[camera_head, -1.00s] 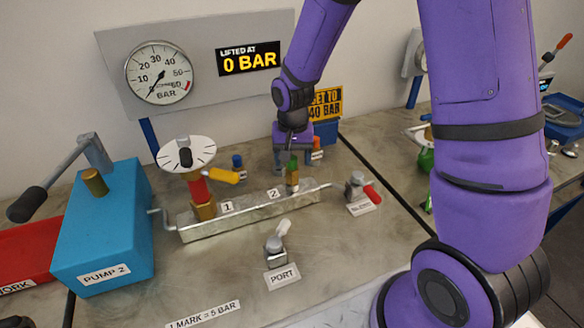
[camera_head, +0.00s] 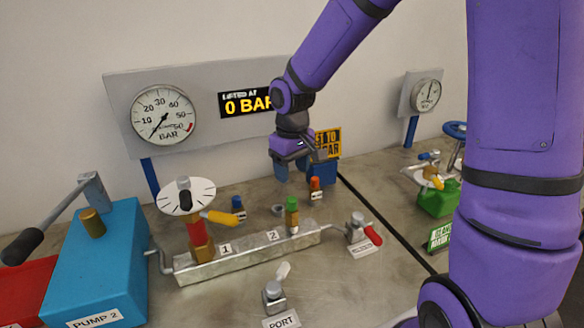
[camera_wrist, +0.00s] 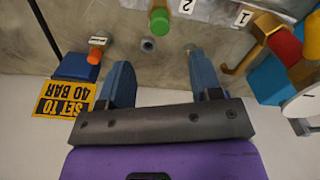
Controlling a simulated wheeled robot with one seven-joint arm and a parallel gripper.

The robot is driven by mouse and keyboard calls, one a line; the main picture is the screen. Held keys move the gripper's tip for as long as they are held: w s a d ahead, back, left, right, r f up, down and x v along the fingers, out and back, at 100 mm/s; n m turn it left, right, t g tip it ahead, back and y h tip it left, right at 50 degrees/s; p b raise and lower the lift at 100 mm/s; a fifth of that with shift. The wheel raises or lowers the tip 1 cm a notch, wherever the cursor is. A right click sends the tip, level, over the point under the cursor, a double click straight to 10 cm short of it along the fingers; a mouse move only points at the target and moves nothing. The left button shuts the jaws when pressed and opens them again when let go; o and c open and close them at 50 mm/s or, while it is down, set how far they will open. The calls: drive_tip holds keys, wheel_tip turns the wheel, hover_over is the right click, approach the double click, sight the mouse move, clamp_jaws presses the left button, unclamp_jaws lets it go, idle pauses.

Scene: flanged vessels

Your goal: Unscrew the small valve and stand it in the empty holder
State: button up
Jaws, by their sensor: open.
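The small valve (camera_head: 292,215), with a green top and a brass body, stands upright at the 2 mark on the metal block (camera_head: 250,253). Its green top also shows at the upper edge of the wrist view (camera_wrist: 159,21). An empty round holder (camera_head: 278,209) sits on the bench just behind the block, between a blue-topped valve (camera_head: 238,206) and an orange-topped valve (camera_head: 315,188). In the wrist view the holder (camera_wrist: 147,45) shows between the finger lines. My gripper (camera_head: 299,172) is open and empty, above and behind the small valve, apart from it.
A larger valve with a white dial (camera_head: 186,196) and yellow handle stands at the 1 mark. A red-handled valve (camera_head: 360,232) is at the block's right end. The gauge (camera_head: 163,114) reads near zero. A blue box (camera_head: 322,173) stands behind the orange-topped valve.

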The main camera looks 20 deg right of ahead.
sight(292, 199)
drive_tip(key=shift+r+n, duration=0.1)
drive_tip(key=shift+n, duration=0.2)
wheel_tip(292, 199, down, 11)
drive_tip(key=shift+r, duration=0.15)
drive_tip(key=shift+c, duration=0.4)
